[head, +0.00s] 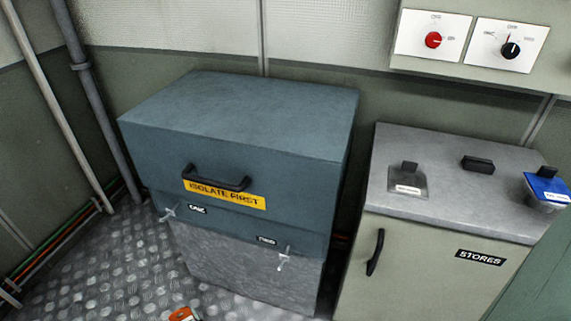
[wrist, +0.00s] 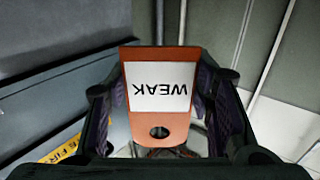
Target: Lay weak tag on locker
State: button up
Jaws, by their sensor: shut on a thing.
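The weak tag (wrist: 160,132) is an orange plate with a white label reading WEAK, upside down in the wrist view, and a round hole near one end. My gripper (wrist: 162,95) is shut on it, one dark finger at each side. An orange piece (head: 183,314) at the bottom edge of the head view may be the same tag; it is mostly cut off. The blue-grey locker (head: 240,100) has a flat, bare lid, a black handle and a yellow ISOLATE FIRST label (head: 224,194). Part of the locker shows left of the tag in the wrist view (wrist: 60,108).
The STORES cabinet (head: 430,262) stands right of the locker, with small labelled items and a blue-topped container (head: 546,190) on top. Red and black rotary switches (head: 433,40) are on the wall above. Pipes (head: 85,95) run at left. The tread-plate floor (head: 110,265) is clear in front.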

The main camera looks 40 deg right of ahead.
aim_at(487, 198)
jog(key=k+l, duration=0.5)
jog(key=k, duration=0.25)
jog(key=k+l+z, duration=0.15)
jog(key=z, duration=0.15)
jog(key=k+l+z, duration=0.3)
jog(key=z, duration=1.35)
jog(key=j, duration=0.1)
